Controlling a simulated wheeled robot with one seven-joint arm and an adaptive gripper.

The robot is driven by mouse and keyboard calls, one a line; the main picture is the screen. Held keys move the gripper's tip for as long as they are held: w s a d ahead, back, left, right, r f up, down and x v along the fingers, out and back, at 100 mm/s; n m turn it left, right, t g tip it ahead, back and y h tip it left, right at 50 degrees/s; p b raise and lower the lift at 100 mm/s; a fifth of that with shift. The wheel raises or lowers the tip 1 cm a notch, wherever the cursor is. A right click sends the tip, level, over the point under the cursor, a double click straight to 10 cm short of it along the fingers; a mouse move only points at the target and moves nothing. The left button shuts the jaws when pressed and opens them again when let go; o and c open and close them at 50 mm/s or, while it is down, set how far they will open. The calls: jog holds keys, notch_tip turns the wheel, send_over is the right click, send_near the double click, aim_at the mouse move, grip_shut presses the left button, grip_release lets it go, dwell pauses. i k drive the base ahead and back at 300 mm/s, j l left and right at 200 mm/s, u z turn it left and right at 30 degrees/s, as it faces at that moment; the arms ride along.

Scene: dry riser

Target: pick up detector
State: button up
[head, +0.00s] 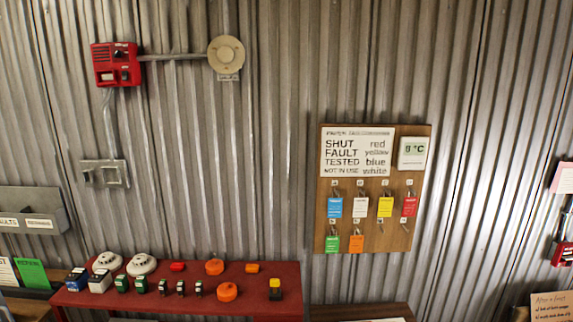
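The left detector (107,261) is near the table's back left. The right detector (141,265) is just beside it. A cream round device (226,57) is fixed high on the wall; I cannot tell whether it is also a detector. My gripper is not in view.
Small green and black blocks (140,285), a blue-and-white block (100,281), orange discs (227,292) and a yellow-topped piece (275,289) share the table. Behind is a corrugated metal wall (270,150) with a tag board (370,225) and a red call box (116,65).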

aim_at(141, 264)
jog(key=i+j+u, duration=0.3)
jog(key=i+j, duration=0.3)
jog(key=j, duration=0.2)
jog(key=i+j+u, duration=0.3)
jog(key=i+j, duration=0.4)
jog(key=i+j+u, duration=0.35)
jog(key=i+j, duration=0.15)
jog(key=i, duration=0.2)
